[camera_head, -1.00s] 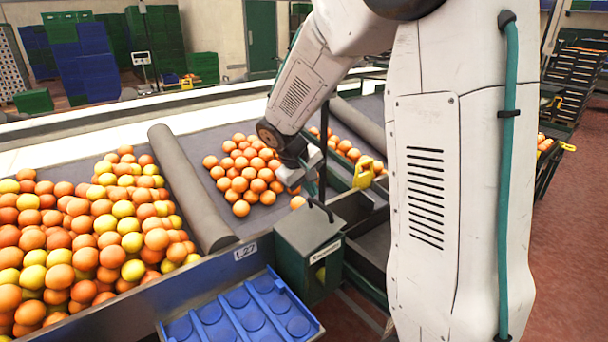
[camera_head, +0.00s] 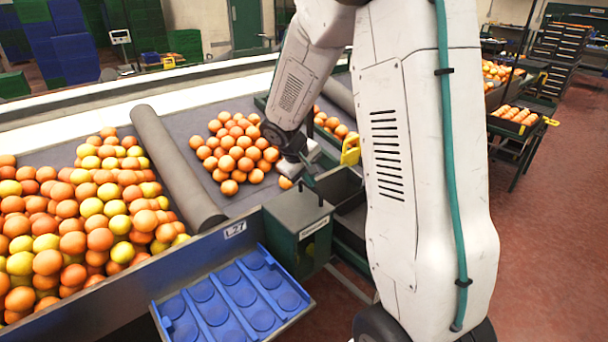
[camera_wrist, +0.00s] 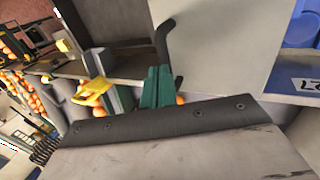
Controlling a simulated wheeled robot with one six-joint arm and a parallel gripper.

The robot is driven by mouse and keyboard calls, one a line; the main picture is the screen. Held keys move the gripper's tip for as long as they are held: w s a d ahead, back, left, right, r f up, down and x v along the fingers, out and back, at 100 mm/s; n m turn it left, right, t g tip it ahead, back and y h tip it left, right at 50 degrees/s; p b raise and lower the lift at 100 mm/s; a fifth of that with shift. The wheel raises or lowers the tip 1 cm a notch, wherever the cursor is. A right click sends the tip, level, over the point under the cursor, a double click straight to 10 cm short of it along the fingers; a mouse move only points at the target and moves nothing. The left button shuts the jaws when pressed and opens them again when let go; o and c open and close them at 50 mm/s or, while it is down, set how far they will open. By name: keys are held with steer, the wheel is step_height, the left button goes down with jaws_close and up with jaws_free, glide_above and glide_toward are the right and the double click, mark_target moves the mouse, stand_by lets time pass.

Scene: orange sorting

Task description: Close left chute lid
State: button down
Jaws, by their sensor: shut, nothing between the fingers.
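My gripper (camera_head: 308,175) is shut and empty, just above the far edge of a dark green chute box (camera_head: 313,240) beside the belt. The box has a flat top, which I take for the left lid (camera_head: 290,207), and it looks lying flat. In the wrist view my teal fingertips (camera_wrist: 157,88) are together beside a bent black handle (camera_wrist: 164,48) at the edge of a pale flat panel (camera_wrist: 210,40), probably the same lid. I cannot tell whether they touch the handle. My arm hides part of the chutes.
A dark open bin (camera_head: 338,184) lies just right of the box, with a yellow handle (camera_head: 350,150) behind it. Oranges (camera_head: 235,150) lie piled on the grey belt. A blue tray (camera_head: 232,305) sits in front of the belt. Red floor (camera_head: 545,240) is free at right.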

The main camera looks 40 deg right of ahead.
steer(key=shift+s+d+f, duration=0.1)
steer(key=shift+f, duration=0.15)
steer(key=shift+r, duration=0.1)
steer(key=shift+r, duration=0.4)
steer(key=d+r+v, duration=0.1)
steer(key=d+v, duration=0.1)
steer(key=v, duration=1.1)
steer(key=shift+w+d+r, duration=0.2)
steer(key=shift+d, duration=0.15)
steer(key=shift+s, duration=0.1)
steer(key=s+a+y, duration=0.1)
steer(key=s+a, duration=0.4)
steer(key=s, duration=0.4)
steer(key=s+a+r+y, duration=0.1)
steer(key=s+a+y, duration=0.1)
steer(key=s+a, duration=0.4)
steer(key=s+a+r+y, duration=0.1)
steer(key=s+a, duration=0.5)
steer(key=s, duration=0.6)
steer(key=shift+r+t+y, duration=0.25)
steer(key=shift+t+y, duration=0.15)
steer(key=shift+y, duration=0.1)
steer(key=shift+a, duration=0.1)
